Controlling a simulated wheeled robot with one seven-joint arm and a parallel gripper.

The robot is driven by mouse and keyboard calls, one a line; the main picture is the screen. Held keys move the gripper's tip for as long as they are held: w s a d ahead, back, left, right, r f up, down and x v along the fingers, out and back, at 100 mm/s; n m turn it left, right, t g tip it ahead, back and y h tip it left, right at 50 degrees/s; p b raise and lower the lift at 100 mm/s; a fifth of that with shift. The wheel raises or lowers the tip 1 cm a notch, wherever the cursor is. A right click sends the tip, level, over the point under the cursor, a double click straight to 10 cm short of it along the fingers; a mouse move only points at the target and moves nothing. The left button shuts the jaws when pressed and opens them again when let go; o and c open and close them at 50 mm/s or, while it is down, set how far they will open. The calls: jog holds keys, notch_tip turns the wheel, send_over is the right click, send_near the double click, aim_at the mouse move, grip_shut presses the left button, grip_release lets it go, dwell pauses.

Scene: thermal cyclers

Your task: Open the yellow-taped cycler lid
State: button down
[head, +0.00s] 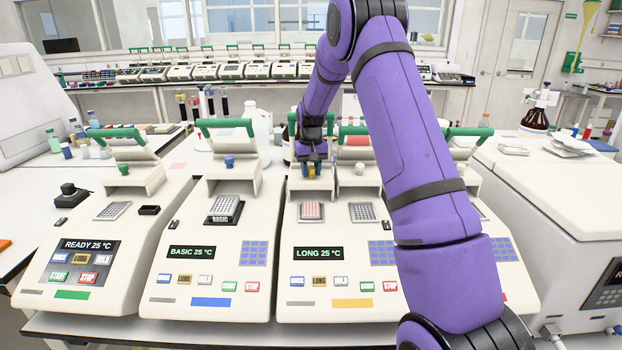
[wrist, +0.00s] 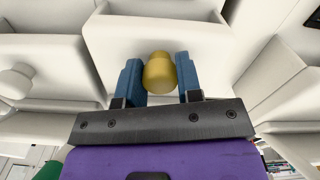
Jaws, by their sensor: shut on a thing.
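The yellow-taped cycler (head: 340,275) stands in the middle of the bench, with a yellow label on its front and a display reading LONG 25 °C. It has two well blocks, one with pink wells (head: 311,211) and one grey (head: 362,212), both exposed. My gripper (head: 311,169) is at the left lid of this cycler, behind the pink block. In the wrist view, its blue fingers are shut on a yellow knob (wrist: 160,73) on the pale lid front (wrist: 205,45). The right lid has a white knob (head: 359,168). My arm hides part of the right side.
The BASIC cycler (head: 205,275) with a blue label and the READY cycler (head: 85,270) with a green label stand to the left. A white machine (head: 560,225) is at the right.

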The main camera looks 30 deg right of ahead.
jog(key=shift+w+d, duration=0.5)
jog(key=shift+w, duration=0.35)
jog(key=c, duration=0.8)
grip_release()
notch_tip(320, 180, up, 11)
jog(key=shift+f, duration=0.1)
